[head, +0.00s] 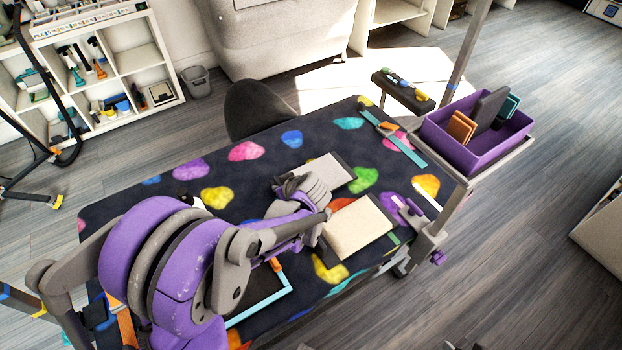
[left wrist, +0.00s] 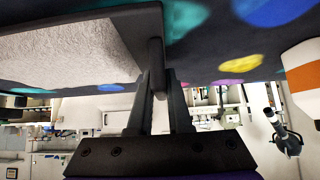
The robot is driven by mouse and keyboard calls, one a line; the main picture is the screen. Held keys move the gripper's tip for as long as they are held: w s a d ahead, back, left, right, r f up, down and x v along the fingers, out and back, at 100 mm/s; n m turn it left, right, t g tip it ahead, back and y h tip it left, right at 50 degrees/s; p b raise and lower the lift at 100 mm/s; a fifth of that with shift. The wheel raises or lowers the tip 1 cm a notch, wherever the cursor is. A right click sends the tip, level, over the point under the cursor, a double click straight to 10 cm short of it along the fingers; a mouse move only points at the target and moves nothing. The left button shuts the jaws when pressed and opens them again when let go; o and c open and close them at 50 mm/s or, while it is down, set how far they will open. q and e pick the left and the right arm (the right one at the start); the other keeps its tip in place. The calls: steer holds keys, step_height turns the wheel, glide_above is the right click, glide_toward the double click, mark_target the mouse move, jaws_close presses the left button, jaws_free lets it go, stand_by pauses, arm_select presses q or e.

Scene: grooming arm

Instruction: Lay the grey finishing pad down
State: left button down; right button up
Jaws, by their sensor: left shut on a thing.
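The grey finishing pad (head: 327,172), a pale grey rectangle with dark ends, is low over the patterned mat in the head view. My left gripper (head: 306,187) is at its near-left end, with the fingertips mostly hidden by my own arm. In the left wrist view the two dark fingers (left wrist: 160,95) are shut on the pad's dark edge piece, and its pale rough face (left wrist: 70,55) fills the upper left. The pad looks close to flat with the mat, but I cannot tell whether it touches. My right gripper is not in view.
A beige pad (head: 357,227) lies just in front. A purple bin (head: 472,152) with orange, dark and teal pieces stands at the right end. A teal strip (head: 407,150) lies at the back right. The mat (head: 245,180) has clear room at back left.

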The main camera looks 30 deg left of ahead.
arm_select(q)
steer(key=shift+r+p, duration=1.65)
steer(key=shift+r, duration=0.75)
